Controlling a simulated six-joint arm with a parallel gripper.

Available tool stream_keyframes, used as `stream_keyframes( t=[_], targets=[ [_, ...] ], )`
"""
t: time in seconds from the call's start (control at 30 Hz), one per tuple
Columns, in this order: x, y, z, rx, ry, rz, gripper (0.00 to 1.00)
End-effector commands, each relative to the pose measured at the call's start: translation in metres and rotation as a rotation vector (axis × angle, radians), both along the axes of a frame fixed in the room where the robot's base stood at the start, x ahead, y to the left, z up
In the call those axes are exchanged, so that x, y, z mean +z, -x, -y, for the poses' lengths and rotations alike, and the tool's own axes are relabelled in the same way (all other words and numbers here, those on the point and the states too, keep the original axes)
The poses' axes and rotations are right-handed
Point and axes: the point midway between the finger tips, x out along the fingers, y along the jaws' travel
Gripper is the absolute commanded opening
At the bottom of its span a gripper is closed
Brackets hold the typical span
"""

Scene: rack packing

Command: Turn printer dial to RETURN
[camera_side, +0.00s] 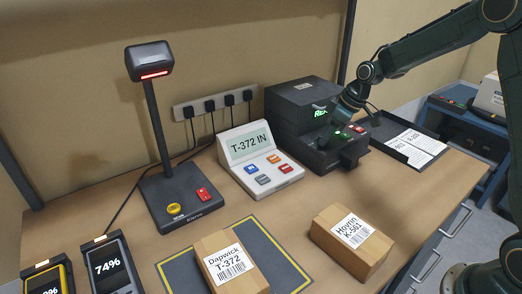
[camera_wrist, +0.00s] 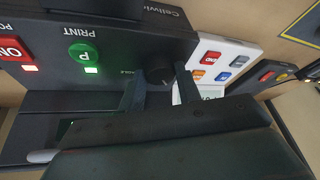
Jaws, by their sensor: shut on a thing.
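The black label printer (camera_side: 300,97) stands at the back right of the bench, with a small lit green display (camera_side: 320,113) too small to read surely. My gripper (camera_side: 332,128) is at the printer's front panel. In the wrist view my gripper (camera_wrist: 161,84) has one finger on each side of the black printer dial (camera_wrist: 162,74) and is shut on it. The dial's pointer and most of its markings are hidden or too small to read. A green PRINT button (camera_wrist: 84,54) and a red button (camera_wrist: 12,50) sit beside the dial, each with a lit lamp.
A white console (camera_side: 262,163) reading "T-372 IN" stands left of the printer. A scanner stand (camera_side: 172,190) is further left. Boxes Dapwick T-372 (camera_side: 232,262) and Hovrin K-561 (camera_side: 350,243) lie in front. A dark tray with paper (camera_side: 408,142) is right of the printer.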

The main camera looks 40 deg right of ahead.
Motion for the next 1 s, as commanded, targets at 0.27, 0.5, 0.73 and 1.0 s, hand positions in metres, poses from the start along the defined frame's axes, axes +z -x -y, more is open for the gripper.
stream_keyframes(
  t=[0.27,0.5,0.73,1.0],
  targets=[
    [0.0009,0.0013,-0.0026,-0.202,0.000,0.000,0.11],
    [0.0013,0.0015,-0.0040,-0.402,0.000,0.002,0.11],
    [0.0008,0.0019,-0.0044,-0.554,0.000,0.000,0.11],
    [0.0008,0.0018,-0.0047,-0.636,0.000,0.000,0.11]
  ],
)
